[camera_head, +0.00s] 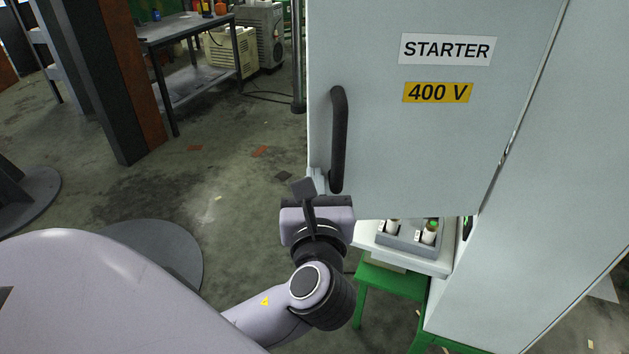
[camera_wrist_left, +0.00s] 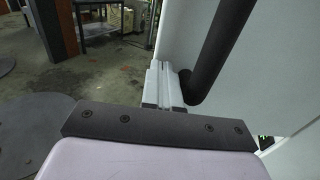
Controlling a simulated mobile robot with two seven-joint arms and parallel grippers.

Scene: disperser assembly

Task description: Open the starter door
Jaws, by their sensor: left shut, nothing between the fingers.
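The starter door (camera_head: 420,150) is a pale grey panel with a "STARTER" label and a yellow "400 V" label. Its black bar handle (camera_head: 338,140) stands upright near the door's left edge. My left gripper (camera_head: 316,182) is at the left of the handle's lower end. In the left wrist view the fingers (camera_wrist_left: 165,82) are shut with nothing between them, just left of the handle (camera_wrist_left: 212,55). I cannot tell whether they touch it. My right gripper is not in view.
A button box (camera_head: 410,236) and a green stand (camera_head: 392,280) show below the door. The pale cabinet side (camera_head: 560,190) fills the right. A workbench (camera_head: 185,30) and a dark and orange column (camera_head: 120,80) stand at the back left. The floor left of the door is mostly clear.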

